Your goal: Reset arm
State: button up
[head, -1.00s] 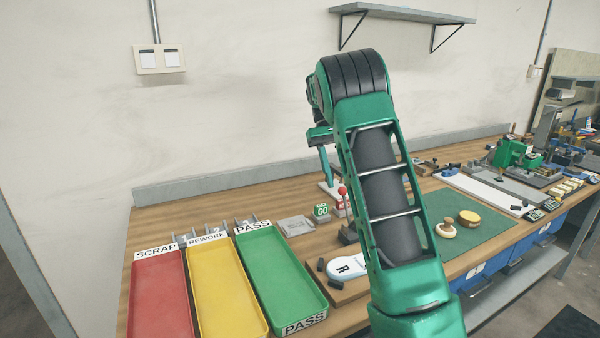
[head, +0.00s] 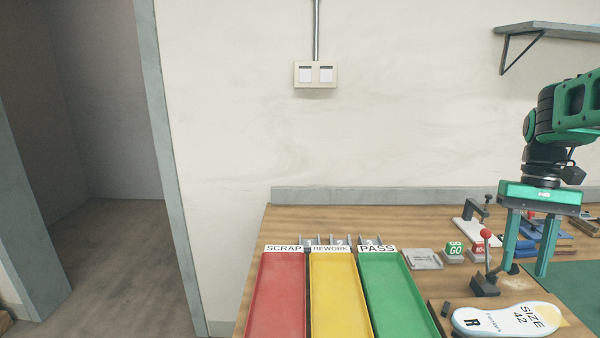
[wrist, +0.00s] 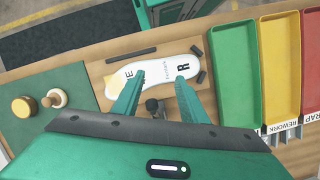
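My gripper (head: 526,245) is at the right of the head view, pointing down above the bench with its two teal fingers apart and nothing between them. In the wrist view the gripper (wrist: 155,90) also shows its fingers spread. A white insole (head: 508,319) marked "R" and "SIZE 42" lies on the bench in front of the gripper. The insole also shows in the wrist view (wrist: 155,72), lying on a brown board (wrist: 115,100) beyond the fingertips, which partly cover it.
Red SCRAP (head: 277,295), yellow REWORK (head: 336,295) and green PASS (head: 393,290) trays stand left of the gripper and look empty. A red-knobbed lever (head: 486,262) and a green GO block (head: 454,251) stand close to the fingers. A wall shelf (head: 560,31) hangs above.

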jog(key=s+a+f+t, duration=0.1)
jog(key=s+a+f, duration=0.1)
jog(key=s, duration=0.3)
jog(key=s+a+f+t, duration=0.1)
jog(key=s+a+f, duration=0.1)
jog(key=s, duration=0.3)
jog(key=s+a+f+m, duration=0.1)
jog(key=s+a+f, duration=0.1)
jog(key=s+f, duration=0.2)
jog(key=shift+s+t+h, duration=0.4)
jog(key=shift+s, duration=0.5)
jog(key=shift+w+f, duration=0.25)
jog(key=shift+w, duration=0.35)
jog(key=shift+d, duration=0.1)
